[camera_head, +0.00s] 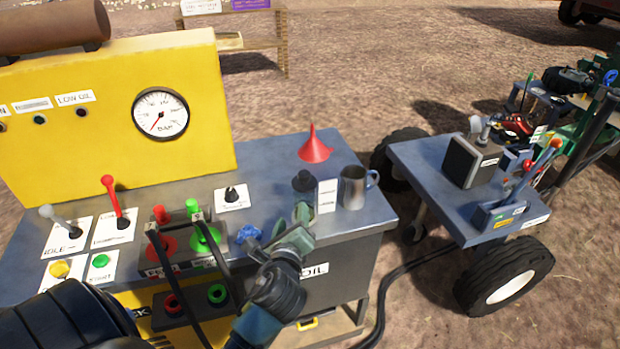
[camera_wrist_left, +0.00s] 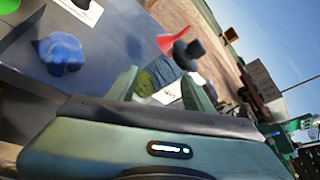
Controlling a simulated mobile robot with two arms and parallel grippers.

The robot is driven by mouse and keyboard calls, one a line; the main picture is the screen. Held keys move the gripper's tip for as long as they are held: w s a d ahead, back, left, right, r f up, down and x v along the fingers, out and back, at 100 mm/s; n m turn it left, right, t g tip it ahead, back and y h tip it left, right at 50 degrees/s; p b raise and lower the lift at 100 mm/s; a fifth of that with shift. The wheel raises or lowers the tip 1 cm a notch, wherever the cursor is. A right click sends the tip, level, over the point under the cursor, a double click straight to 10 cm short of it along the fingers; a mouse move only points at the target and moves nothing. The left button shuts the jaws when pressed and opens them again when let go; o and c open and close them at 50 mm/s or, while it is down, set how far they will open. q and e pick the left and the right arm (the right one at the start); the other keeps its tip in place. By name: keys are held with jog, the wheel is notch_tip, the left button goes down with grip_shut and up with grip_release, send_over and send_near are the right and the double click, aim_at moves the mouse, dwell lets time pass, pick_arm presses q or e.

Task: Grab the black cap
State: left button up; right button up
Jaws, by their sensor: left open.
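The black cap (camera_head: 304,181) sits on the grey bench top, in front of the red funnel (camera_head: 314,148) and left of a white label card (camera_head: 327,196). In the left wrist view the black cap (camera_wrist_left: 188,52) is ahead of the fingers, upper right of the middle. My left gripper (camera_head: 303,210) is open, just on the near side of the cap and apart from it. In the left wrist view its two fingers (camera_wrist_left: 160,84) are spread with no cap between them. My right gripper does not show.
A metal mug (camera_head: 353,187) stands right of the card. A crumpled blue thing (camera_head: 248,234) lies left of my gripper. Levers, hoses and a yellow panel (camera_head: 105,110) with a gauge fill the left. A wheeled cart (camera_head: 430,180) stands at the right.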

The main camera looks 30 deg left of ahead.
aim_at(303, 177)
pick_arm(q)
jog(key=w+r+m+t, duration=0.1)
jog(key=m, duration=0.1)
jog(key=w+r+m+t, duration=0.1)
jog(key=w+r+m, duration=0.1)
jog(key=m, duration=0.1)
jog(key=w+r+m, duration=0.1)
jog(key=r+m, duration=0.1)
jog(key=m, duration=0.1)
jog(key=shift+w+d+t+y, duration=0.1)
jog(key=shift+w+t+y, duration=0.2)
jog(key=shift+w+t, duration=0.1)
jog(key=shift+w+r+m, duration=0.2)
jog(key=shift+w+m, duration=0.05)
jog(key=shift+m, duration=0.05)
jog(key=x, duration=0.5)
jog(key=p+x, duration=0.1)
jog(key=x, duration=0.1)
jog(key=shift+a+f, duration=0.4)
jog(key=shift+a, duration=0.1)
grip_shut()
